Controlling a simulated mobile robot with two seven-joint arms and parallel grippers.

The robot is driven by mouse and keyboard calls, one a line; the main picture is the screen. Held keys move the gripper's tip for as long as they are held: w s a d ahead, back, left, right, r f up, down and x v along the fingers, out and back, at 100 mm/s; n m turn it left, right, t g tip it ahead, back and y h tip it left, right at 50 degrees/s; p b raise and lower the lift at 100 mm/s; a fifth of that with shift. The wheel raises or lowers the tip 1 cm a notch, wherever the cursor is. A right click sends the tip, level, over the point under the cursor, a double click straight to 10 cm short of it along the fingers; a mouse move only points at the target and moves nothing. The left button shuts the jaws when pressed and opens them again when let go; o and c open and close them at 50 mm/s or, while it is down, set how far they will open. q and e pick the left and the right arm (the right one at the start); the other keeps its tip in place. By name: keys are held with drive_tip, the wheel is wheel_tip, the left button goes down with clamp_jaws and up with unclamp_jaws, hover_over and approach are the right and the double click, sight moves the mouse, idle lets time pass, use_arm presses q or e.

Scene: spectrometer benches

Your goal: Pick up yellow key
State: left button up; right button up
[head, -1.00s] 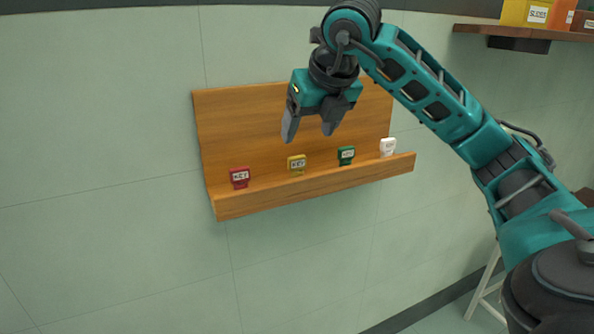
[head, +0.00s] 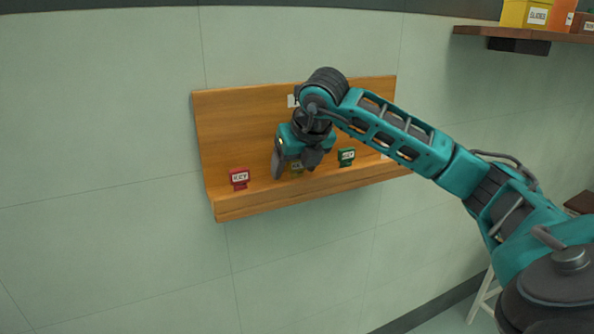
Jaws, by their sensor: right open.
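The yellow key (head: 297,169) stands on the ledge of the wooden wall rack (head: 240,130), and only a small part of it shows. My right gripper (head: 292,174) is open and points down at the yellow key, with its fingers in front of and around it as seen here. I cannot tell whether the fingers touch it. The red key (head: 239,178) stands on the ledge to the left of the gripper. The green key (head: 346,157) stands to the right, close to the gripper. My left gripper is not in view.
My right arm hides most of the white key at the ledge's right end. A shelf (head: 520,33) with a yellow box (head: 526,13) and an orange box is at the top right. The wall left of the rack is clear.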

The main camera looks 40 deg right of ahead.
drive_tip(key=c, duration=1)
drive_tip(key=shift+r, duration=0.1)
drive_tip(key=shift+c, duration=0.2)
wheel_tip(320, 180, up, 20)
drive_tip(key=p, duration=0.4)
drive_tip(key=shift+s, duration=0.1)
